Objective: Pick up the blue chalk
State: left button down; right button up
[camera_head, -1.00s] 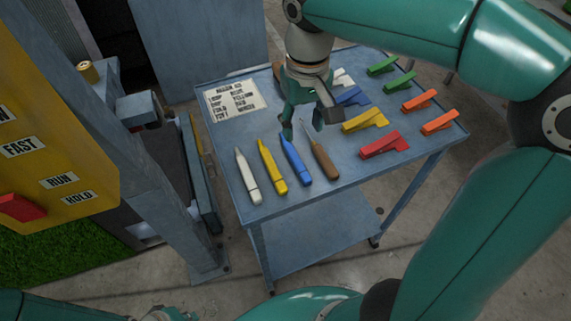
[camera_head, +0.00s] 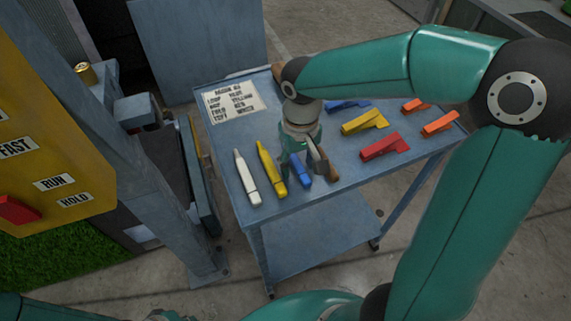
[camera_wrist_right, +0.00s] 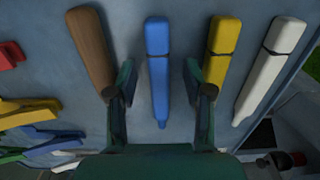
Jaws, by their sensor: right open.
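The blue chalk (camera_head: 301,172) lies on the blue-grey cart top (camera_head: 228,128), between a yellow chalk (camera_head: 270,168) and a wooden-handled tool (camera_head: 330,170). My right gripper (camera_head: 302,172) is over it, pointing down, and hides part of it in the head view. In the right wrist view the blue chalk (camera_wrist_right: 158,65) lies lengthwise between the two fingers of my open right gripper (camera_wrist_right: 163,80), with a gap on each side. The gripper holds nothing. A white chalk (camera_head: 247,178) lies beyond the yellow one. My left gripper is not seen.
A lettered sheet (camera_head: 234,100) lies at the cart's back left. Blue, yellow, red and orange clips (camera_head: 380,145) lie on the right side. In the wrist view the yellow chalk (camera_wrist_right: 220,55) and brown handle (camera_wrist_right: 90,45) are close beside the fingers.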

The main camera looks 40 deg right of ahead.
grip_shut()
dwell(0.4)
